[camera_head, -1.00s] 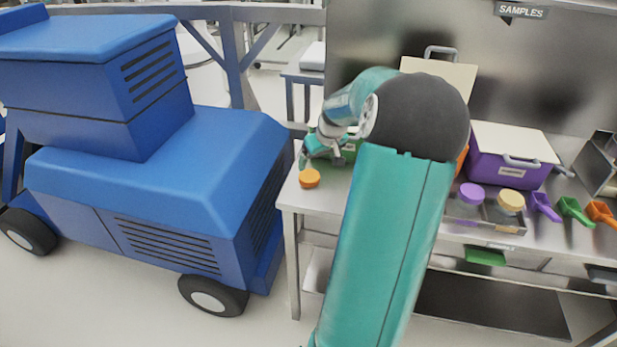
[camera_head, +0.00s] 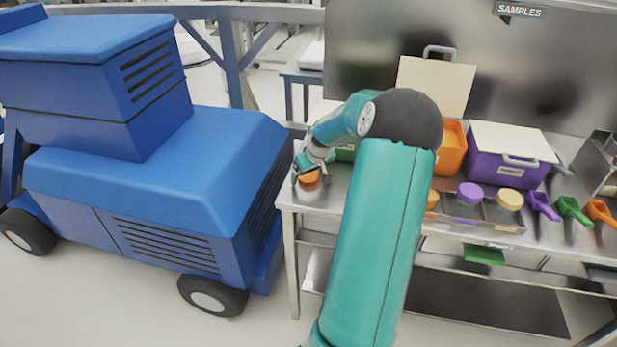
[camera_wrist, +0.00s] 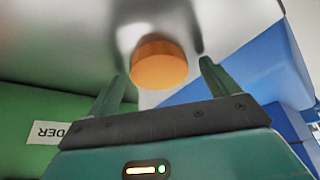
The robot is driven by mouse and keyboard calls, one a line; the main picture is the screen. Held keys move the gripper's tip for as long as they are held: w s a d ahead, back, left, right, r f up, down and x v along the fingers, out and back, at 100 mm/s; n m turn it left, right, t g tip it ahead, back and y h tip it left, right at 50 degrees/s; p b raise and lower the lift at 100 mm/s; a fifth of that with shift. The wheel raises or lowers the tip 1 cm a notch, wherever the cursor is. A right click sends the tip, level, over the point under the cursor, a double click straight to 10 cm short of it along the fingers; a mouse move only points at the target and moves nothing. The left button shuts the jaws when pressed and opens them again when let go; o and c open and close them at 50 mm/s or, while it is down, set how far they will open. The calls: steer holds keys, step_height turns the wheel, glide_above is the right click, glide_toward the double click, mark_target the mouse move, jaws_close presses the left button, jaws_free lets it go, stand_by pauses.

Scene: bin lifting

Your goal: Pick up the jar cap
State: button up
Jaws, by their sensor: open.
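An orange jar cap (camera_head: 309,179) lies on the left end of the steel table (camera_head: 288,203). In the wrist view the orange cap (camera_wrist: 158,62) shows between and just beyond my two open fingers. My gripper (camera_head: 306,171) is at the cap in the head view and partly covers it. In the wrist view my gripper (camera_wrist: 163,77) is open and holds nothing. I cannot tell whether a finger touches the cap.
A green bin (camera_head: 345,152) stands close beside my gripper. An orange bin (camera_head: 451,150), a purple bin (camera_head: 500,170), a tray with purple (camera_head: 470,193) and tan (camera_head: 510,199) caps, and scoops (camera_head: 573,209) are farther right. A blue vehicle (camera_head: 160,170) adjoins the table's left end.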

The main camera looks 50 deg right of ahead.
steer(key=c, duration=1)
steer(key=shift+r, duration=0.15)
